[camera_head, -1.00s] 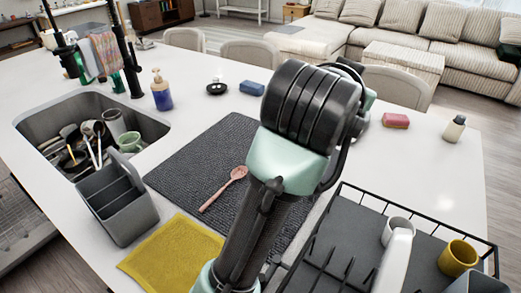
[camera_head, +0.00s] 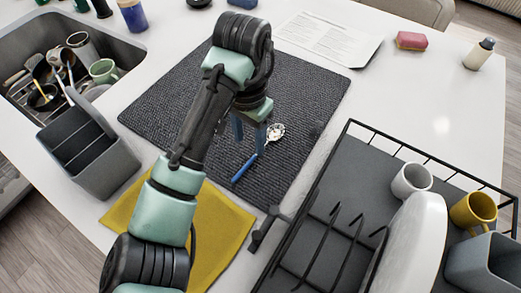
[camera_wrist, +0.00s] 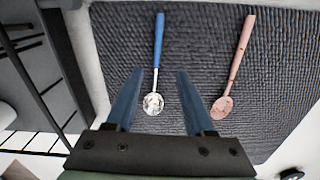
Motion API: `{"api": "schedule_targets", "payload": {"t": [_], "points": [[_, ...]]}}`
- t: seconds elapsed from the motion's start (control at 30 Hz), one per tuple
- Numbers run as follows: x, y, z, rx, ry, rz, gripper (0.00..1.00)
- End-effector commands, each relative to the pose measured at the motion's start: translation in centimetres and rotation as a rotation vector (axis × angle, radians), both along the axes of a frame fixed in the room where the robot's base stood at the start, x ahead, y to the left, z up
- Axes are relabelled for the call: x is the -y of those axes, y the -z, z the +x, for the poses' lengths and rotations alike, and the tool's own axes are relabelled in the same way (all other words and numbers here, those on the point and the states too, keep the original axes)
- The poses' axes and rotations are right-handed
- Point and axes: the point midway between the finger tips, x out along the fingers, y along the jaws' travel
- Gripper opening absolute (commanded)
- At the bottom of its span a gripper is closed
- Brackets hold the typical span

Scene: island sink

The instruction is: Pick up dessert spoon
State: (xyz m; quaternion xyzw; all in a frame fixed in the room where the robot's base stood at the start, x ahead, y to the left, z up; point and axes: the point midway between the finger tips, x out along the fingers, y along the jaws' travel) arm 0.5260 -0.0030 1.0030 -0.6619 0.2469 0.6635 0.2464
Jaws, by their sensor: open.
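A spoon with a blue handle and a shiny metal bowl (camera_head: 273,133) lies on the dark ribbed mat (camera_head: 310,90). In the wrist view this blue-handled spoon (camera_wrist: 158,45) lies between the lines of my two fingers, its bowl nearest the gripper base. A pink spoon (camera_wrist: 238,55) lies to its right in the wrist view; in the head view my arm hides it. The frames do not mark which one is the dessert spoon. My gripper (camera_head: 250,143) is open and empty above the mat, close to the blue-handled spoon; its fingers also show in the wrist view (camera_wrist: 158,78).
A dish rack (camera_head: 340,205) with a white mug (camera_head: 411,180) and a yellow mug (camera_head: 473,210) stands at the right. A yellow cloth (camera_head: 225,228), a grey caddy (camera_head: 88,150) and a sink (camera_head: 20,60) full of dishes are at the left. A red sponge (camera_head: 411,41) lies farther back.

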Motion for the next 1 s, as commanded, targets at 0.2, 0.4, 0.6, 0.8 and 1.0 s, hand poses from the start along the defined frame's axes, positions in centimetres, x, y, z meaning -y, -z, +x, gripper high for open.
{"api": "schedule_targets", "payload": {"t": [0.2,0.4,0.6,0.8,1.0], "points": [[0.4,2.5,-0.3,-0.003,-0.001,0.001,0.53],[0.5,4.9,-0.3,0.000,0.000,0.001,0.53],[0.6,5.2,-0.3,0.002,0.001,0.001,0.53],[0.6,5.2,-0.3,0.002,0.001,0.001,0.30],[0.6,5.1,-0.3,0.002,0.001,0.001,0.00]]}}
